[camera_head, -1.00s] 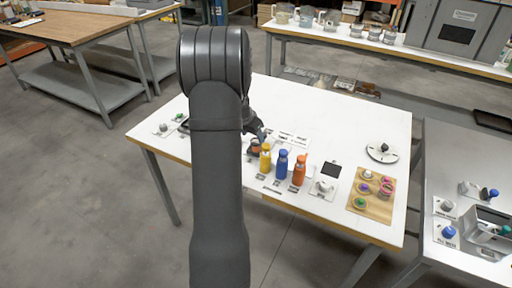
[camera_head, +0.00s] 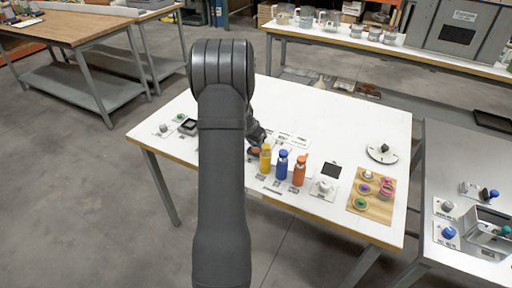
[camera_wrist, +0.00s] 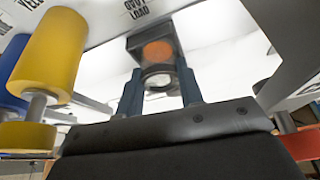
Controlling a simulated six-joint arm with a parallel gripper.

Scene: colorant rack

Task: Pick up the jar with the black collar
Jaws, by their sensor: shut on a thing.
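The jar with the black collar (camera_wrist: 157,76) is between my fingers in the wrist view. Its dark squarish collar (camera_wrist: 134,42) surrounds an orange-brown face, with a clear round part nearer my fingers. My gripper (camera_wrist: 160,92) is shut on this jar, one finger on each side. In the head view my gripper (camera_head: 259,138) is just behind and left of the yellow bottle, low over the white table (camera_head: 330,115). A small orange-brown patch of the jar (camera_head: 254,150) shows under it; my arm hides part of this area. I cannot tell whether the jar touches the table.
A yellow bottle (camera_head: 265,159), a blue bottle (camera_head: 283,164) and an orange bottle (camera_head: 299,171) stand in a row close to my gripper. A wooden board (camera_head: 369,209) with several small jars lies at right. The back of the white table is clear.

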